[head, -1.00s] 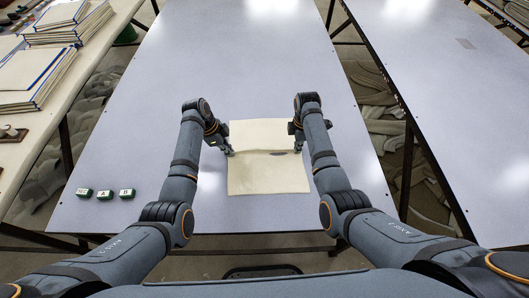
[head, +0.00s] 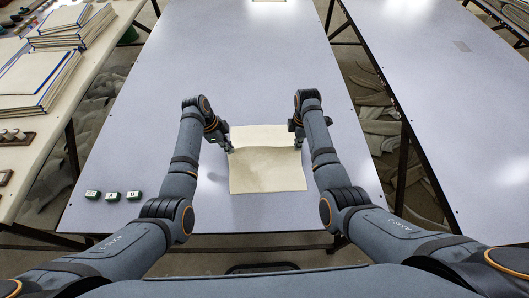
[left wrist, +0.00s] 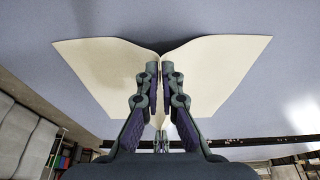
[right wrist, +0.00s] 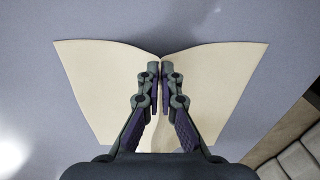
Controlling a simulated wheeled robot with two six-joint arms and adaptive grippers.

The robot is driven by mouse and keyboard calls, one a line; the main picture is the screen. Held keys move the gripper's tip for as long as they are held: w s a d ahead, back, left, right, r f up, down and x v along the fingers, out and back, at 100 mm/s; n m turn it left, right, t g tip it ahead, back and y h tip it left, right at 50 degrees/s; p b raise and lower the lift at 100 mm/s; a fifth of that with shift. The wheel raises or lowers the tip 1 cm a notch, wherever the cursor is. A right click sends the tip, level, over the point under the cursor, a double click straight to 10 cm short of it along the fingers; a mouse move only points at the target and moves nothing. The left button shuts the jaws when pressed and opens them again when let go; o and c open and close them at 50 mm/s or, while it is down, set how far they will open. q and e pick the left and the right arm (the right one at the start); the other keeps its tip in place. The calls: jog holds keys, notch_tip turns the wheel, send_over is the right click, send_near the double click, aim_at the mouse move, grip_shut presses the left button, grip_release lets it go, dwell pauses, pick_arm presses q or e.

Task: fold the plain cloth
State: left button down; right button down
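The plain cream cloth (head: 267,172) lies on the pale table in front of me. A raised crease or ridge crosses it between my two grippers. My left gripper (head: 230,149) is at the cloth's left side and my right gripper (head: 298,146) is at its right side. In the left wrist view, the fingers (left wrist: 159,72) are close together with the cloth (left wrist: 100,75) pinched between them and spreading to both sides. The right wrist view shows the same: fingers (right wrist: 160,72) shut on the cloth (right wrist: 100,80). The fingers hide part of the cloth.
Three small dark green blocks (head: 113,195) sit at the table's (head: 180,80) near left. Another pale cloth piece (head: 268,2) lies at the far end. A gap separates a bare table (head: 440,90) on the right.

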pick_arm(q)
jog(key=shift+f, duration=0.1)
pick_arm(e)
jog(key=shift+f, duration=0.1)
pick_arm(q)
jog(key=c, duration=0.9)
grip_release()
pick_arm(e)
jog(key=shift+w, duration=0.1)
jog(key=c, duration=0.8)
grip_release()
jog(key=shift+c, duration=0.2)
jog(key=shift+o, duration=0.4)
jog(key=o, duration=0.6)
jog(key=shift+c, duration=0.2)
pick_arm(q)
notch_tip(320, 180, up, 6)
jog(key=p, duration=0.6)
jog(key=shift+r, duration=0.25)
pick_arm(e)
notch_tip(320, 180, up, 6)
jog(key=shift+f, duration=0.2)
